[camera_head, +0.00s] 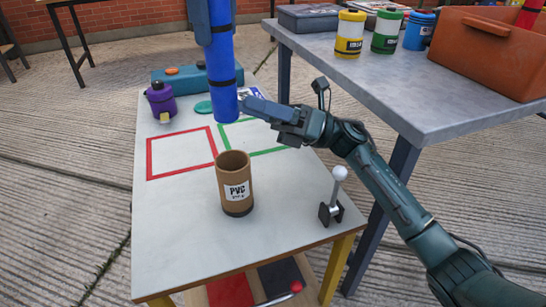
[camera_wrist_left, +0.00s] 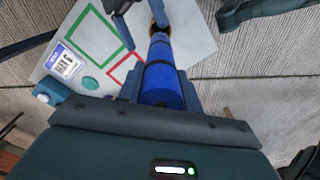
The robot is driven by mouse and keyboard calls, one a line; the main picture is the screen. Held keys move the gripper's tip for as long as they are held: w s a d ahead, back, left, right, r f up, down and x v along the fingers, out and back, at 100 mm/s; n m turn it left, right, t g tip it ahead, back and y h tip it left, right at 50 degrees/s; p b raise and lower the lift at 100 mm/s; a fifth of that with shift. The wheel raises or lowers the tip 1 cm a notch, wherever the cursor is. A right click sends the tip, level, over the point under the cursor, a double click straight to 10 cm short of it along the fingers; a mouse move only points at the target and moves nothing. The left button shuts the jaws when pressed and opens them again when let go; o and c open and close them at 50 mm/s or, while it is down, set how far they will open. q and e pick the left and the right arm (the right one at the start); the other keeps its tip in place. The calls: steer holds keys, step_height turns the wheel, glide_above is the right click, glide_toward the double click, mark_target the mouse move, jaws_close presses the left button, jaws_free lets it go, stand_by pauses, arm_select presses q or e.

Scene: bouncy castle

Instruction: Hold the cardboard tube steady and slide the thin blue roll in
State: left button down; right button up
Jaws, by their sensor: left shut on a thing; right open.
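My left gripper (camera_head: 212,22) is shut on the thin blue roll (camera_head: 222,85), which has dark bands and hangs almost upright above the table. In the left wrist view the roll (camera_wrist_left: 162,82) lies between the fingers and points toward the cardboard tube (camera_wrist_left: 157,28). The brown cardboard tube (camera_head: 236,183), labelled PVC, stands upright with its open top up, in front of the outlined squares. The roll's lower end is above and behind the tube, apart from it. My right gripper (camera_head: 262,110) is open and empty, above the table, behind and right of the tube.
A lever with a white knob (camera_head: 338,178) stands at the table's right edge. A purple pot (camera_head: 160,100) and a teal case (camera_head: 196,78) are at the back. Red (camera_head: 150,160) and green (camera_head: 284,148) outlines mark the top. A grey table (camera_head: 430,100) with containers stands right.

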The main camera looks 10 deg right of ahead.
mark_target(235, 187)
steer(key=d+f+n+g+h, duration=0.1)
steer(key=f+n, duration=0.1)
steer(key=f, duration=0.3)
steer(key=f+n+h, duration=0.2)
steer(key=f+n, duration=0.1)
steer(key=f, duration=0.2)
steer(key=s+d+f+n+g+h, duration=0.1)
steer(key=f+n+h, duration=0.1)
steer(key=f, duration=0.3)
steer(key=shift+d+f+n+g, duration=0.15)
steer(key=shift+d+n+g, duration=0.2)
steer(key=shift+n, duration=0.15)
steer(key=shift+s+a+f, duration=0.1)
steer(key=shift+f, duration=0.05)
steer(key=shift+s+a, duration=0.25)
steer(key=shift+a, duration=1.5)
steer(key=shift+s+a, duration=0.2)
steer(key=shift+a, duration=1.55)
steer(key=shift+c, duration=0.4)
steer(key=c, duration=1.3)
arm_select(q)
steer(key=shift+f+n, duration=0.5)
steer(key=shift+f, duration=0.5)
step_height(235, 187, down, 18)
steer(key=shift+r, duration=0.2)
